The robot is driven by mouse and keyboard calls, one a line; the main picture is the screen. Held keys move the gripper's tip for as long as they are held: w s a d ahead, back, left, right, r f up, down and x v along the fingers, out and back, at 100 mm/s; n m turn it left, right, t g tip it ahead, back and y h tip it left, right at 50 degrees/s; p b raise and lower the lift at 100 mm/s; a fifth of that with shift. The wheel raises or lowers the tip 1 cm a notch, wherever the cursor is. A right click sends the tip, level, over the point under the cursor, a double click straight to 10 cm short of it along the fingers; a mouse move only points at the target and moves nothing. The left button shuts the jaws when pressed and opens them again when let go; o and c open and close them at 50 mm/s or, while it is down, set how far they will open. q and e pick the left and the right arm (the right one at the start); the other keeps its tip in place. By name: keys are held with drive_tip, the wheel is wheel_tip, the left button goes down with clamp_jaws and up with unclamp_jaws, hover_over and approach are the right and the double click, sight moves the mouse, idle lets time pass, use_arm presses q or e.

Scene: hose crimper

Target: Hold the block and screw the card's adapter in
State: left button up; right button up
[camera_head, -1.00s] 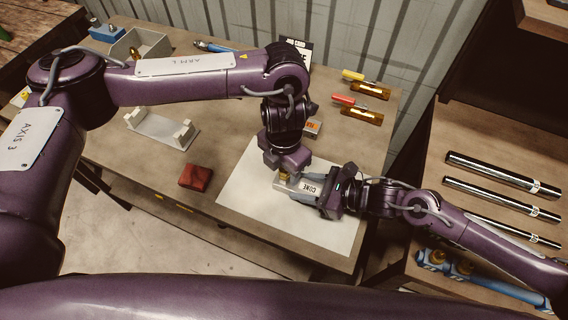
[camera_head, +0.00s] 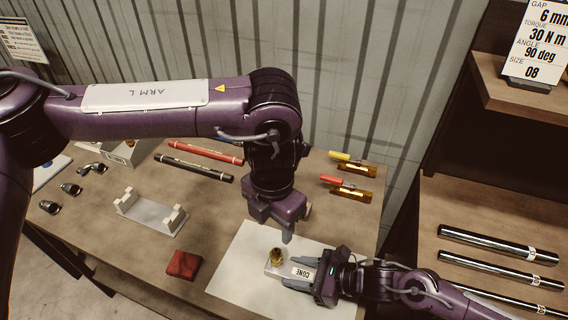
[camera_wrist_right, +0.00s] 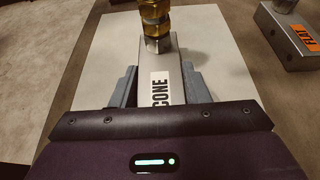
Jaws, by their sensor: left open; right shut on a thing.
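The grey block labelled CONE (camera_head: 302,272) lies over the white mat (camera_head: 236,282). My right gripper (camera_wrist_right: 158,88) is shut on it, one grey finger along each side. A brass adapter (camera_head: 277,256) stands upright at the block's far end; it also shows at the top of the right wrist view (camera_wrist_right: 155,18). How deep it sits cannot be told. My left gripper (camera_head: 288,236) is open and points down just above and beside the adapter, apart from it. The card (camera_head: 532,48) at the upper right reads gap 6 mm, torque 30 N m, angle 90 deg, size 08.
A second block labelled FLAT (camera_wrist_right: 292,38) lies beyond the mat. A white cradle (camera_head: 150,215) and a dark red block (camera_head: 184,265) lie left of the mat. Red and black tubes (camera_head: 195,167) lie behind. Metal rods (camera_head: 500,243) rest on the right shelf.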

drive_tip(key=o, duration=1.4)
drive_tip(key=shift+c, duration=0.2)
